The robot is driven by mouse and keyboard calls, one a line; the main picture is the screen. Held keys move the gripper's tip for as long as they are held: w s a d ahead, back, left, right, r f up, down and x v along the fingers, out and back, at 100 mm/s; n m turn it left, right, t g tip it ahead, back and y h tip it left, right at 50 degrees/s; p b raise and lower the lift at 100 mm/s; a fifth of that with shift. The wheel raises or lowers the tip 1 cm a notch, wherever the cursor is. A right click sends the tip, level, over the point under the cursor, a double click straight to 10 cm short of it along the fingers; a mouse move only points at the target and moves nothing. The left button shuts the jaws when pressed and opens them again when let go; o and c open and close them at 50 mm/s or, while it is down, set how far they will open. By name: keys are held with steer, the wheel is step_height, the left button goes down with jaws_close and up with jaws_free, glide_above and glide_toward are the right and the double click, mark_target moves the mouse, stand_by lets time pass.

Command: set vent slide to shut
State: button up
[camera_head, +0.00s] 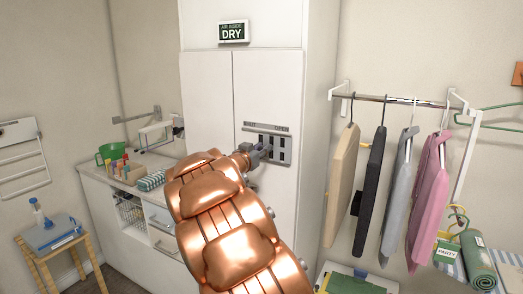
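The vent slide (279,149) is a small grey panel with dark upright slots, set in the right door of the tall white cabinet (210,110). A dark rail with small marks (268,129) runs along its top. My copper-coloured arm reaches up from the bottom of the picture. My gripper (264,150) is at the left part of the vent and covers some of it. I cannot tell whether it touches the slide, or whether its fingers are open or shut.
A sign reading "DRY" (233,32) is on the cabinet above the doors. Clothes hang from a rail (400,101) to the right. A wooden stool (55,250) stands at the lower left.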

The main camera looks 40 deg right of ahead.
jaws_close()
steer(key=shift+w+a+r+p, duration=0.1)
steer(key=shift+w+a+p, duration=0.1)
steer(key=shift+w+p, duration=0.35)
steer(key=shift+w+a+p, duration=0.2)
steer(key=shift+w+p, duration=0.4)
steer(key=shift+p, duration=0.15)
steer(key=o, duration=0.6)
jaws_free()
steer(key=shift+w, duration=0.1)
